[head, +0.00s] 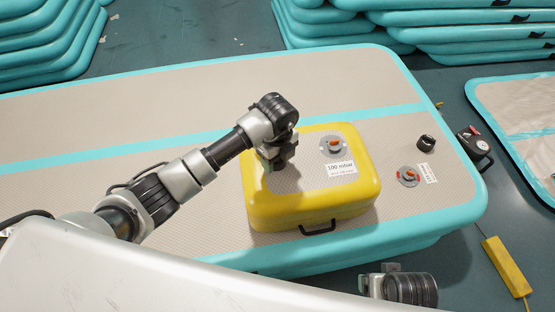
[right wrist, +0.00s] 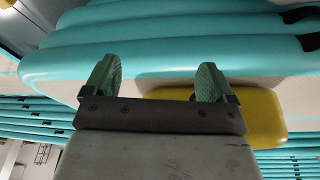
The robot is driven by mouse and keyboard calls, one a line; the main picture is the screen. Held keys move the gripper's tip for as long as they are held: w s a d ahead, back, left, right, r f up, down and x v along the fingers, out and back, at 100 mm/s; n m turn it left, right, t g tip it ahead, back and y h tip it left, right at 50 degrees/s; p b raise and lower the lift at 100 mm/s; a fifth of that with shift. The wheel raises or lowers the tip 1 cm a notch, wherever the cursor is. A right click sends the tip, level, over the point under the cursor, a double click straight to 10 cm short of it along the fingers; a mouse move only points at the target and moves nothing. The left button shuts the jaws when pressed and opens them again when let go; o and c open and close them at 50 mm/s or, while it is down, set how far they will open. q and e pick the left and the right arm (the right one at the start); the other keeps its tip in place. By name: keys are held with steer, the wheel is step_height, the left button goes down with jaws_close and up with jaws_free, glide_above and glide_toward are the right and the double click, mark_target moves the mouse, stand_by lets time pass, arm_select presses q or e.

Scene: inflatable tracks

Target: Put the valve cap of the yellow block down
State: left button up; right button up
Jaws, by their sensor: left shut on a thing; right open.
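The yellow block (head: 315,205) lies on the beige and turquoise track (head: 300,85). Its valve (head: 334,147) is uncapped, with an orange-red centre, beside a "100 mbar" label. My left gripper (head: 270,163) points down over the left part of the block's top. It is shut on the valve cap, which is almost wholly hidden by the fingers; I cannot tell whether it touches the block. My right gripper (right wrist: 157,82) is open and empty, its green fingers wide apart. The yellow block also shows behind it in the right wrist view (right wrist: 265,120).
A black cap (head: 426,143) stands on the track near a second open valve (head: 409,175). A dark device (head: 474,142) lies at the track's right edge. A yellow tool (head: 507,266) lies on the floor. Stacked turquoise mats (head: 440,30) fill the back. The block's top front is clear.

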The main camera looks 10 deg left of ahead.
arm_select(q)
steer(key=shift+f, duration=0.5)
arm_select(e)
steer(key=shift+r, duration=0.45)
arm_select(q)
steer(key=shift+f, duration=0.15)
steer(key=o, duration=0.9)
arm_select(e)
steer(key=shift+r, duration=0.25)
arm_select(q)
steer(key=shift+r, duration=0.5)
step_height(320, 180, up, 11)
steer(key=shift+r+p, duration=0.2)
steer(key=shift+p, duration=1)
arm_select(e)
step_height(320, 180, down, 9)
steer(key=shift+s+r, duration=0.15)
steer(key=shift+s, duration=0.3)
